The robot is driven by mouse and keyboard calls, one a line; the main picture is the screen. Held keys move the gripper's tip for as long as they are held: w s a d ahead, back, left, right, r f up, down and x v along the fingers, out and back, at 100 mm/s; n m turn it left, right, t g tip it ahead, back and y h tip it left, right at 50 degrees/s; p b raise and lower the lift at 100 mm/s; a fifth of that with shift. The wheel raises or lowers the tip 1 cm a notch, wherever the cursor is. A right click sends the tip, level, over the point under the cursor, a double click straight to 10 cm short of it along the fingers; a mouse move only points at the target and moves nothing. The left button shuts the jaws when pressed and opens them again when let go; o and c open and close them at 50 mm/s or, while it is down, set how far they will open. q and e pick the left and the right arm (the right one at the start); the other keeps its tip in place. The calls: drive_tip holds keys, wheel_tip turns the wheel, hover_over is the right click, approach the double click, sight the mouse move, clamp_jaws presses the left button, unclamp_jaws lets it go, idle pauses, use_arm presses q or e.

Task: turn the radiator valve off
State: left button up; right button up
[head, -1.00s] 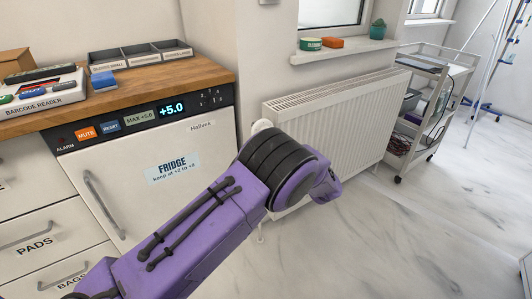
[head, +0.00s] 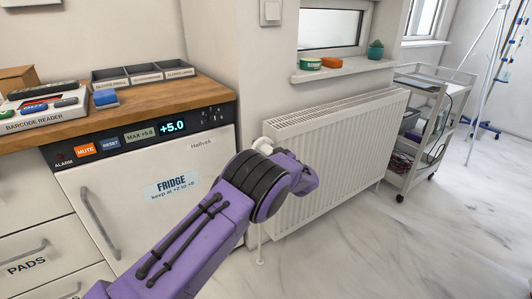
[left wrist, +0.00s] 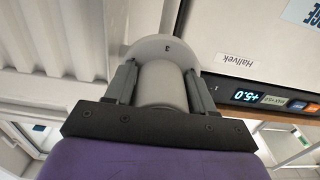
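The radiator valve is a white rounded knob (head: 262,144) at the left end of the white radiator (head: 335,150) in the head view. It is partly hidden behind my purple left wrist. In the left wrist view the pale grey valve knob (left wrist: 163,85) fills the space between the two dark fingers of my left gripper (left wrist: 163,90). The fingers lie close along both sides of it. Whether they press on it or leave a thin gap I cannot tell. In the head view the left fingers are hidden by my own wrist. My right gripper is not in view.
The fridge (head: 130,205) stands left of the valve, under a wooden worktop (head: 150,102). A windowsill (head: 340,70) with small items is above the radiator. A wheeled trolley (head: 425,125) stands at the right. The marble floor (head: 400,245) in front is clear.

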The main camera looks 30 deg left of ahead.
use_arm(q)
drive_tip(key=c, duration=0.5)
drive_tip(key=shift+o, duration=0.2)
